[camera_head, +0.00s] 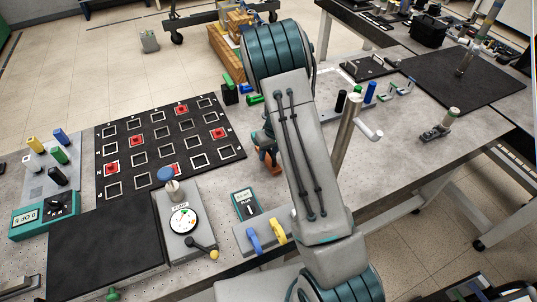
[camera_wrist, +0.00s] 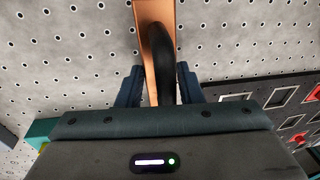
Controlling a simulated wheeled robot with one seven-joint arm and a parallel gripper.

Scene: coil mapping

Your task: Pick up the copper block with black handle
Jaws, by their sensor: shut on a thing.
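The copper block (camera_wrist: 148,12) shows at the top of the wrist view, with its black curved handle (camera_wrist: 162,58) running down between the fingers. My gripper (camera_wrist: 160,88) is shut on the black handle, one dark blue finger on each side. In the head view the copper block (camera_head: 269,166) is a small orange-brown patch just left of my arm, below my gripper (camera_head: 264,143). My arm hides part of both there. I cannot tell whether the block touches the table or hangs slightly above it.
A black grid board (camera_head: 165,145) with white and red squares lies left of the gripper. A dial unit (camera_head: 182,218), a small green meter (camera_head: 244,204) and blue and yellow handles (camera_head: 266,236) stand nearer the front.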

